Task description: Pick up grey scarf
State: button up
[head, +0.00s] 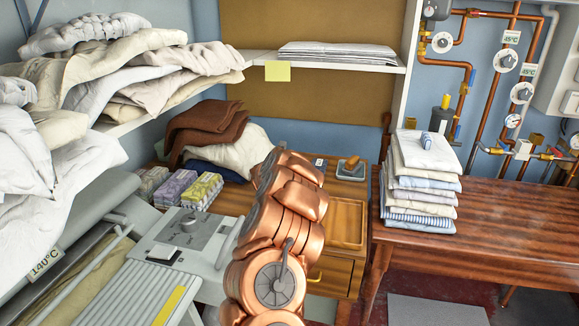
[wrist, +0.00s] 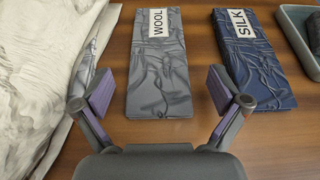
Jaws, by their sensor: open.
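The grey scarf (wrist: 158,75) lies flat and folded on the wooden surface in the wrist view, with a white tag reading WOOL at its far end. My gripper (wrist: 161,88) is open, one finger on each side of the scarf's near part as seen in the picture. Nothing is between the fingers that I can see as held. Whether the fingertips are at the scarf's height cannot be told. In the head view my copper-coloured arm covers the place where the scarf lies, so neither it nor my gripper shows there.
A dark blue folded cloth (wrist: 252,45) tagged SILK lies right of the scarf, with a grey-blue tray (wrist: 290,30) beyond it. Cream cloth (wrist: 40,60) lies close on the left. In the head view, folded laundry (head: 420,185) is stacked on the right table.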

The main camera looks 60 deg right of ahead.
jog(key=shift+w+d+f, duration=0.25)
jog(key=shift+d, duration=0.3)
jog(key=c, duration=1.2)
jog(key=shift+r, duration=0.15)
jog(key=shift+c, duration=0.2)
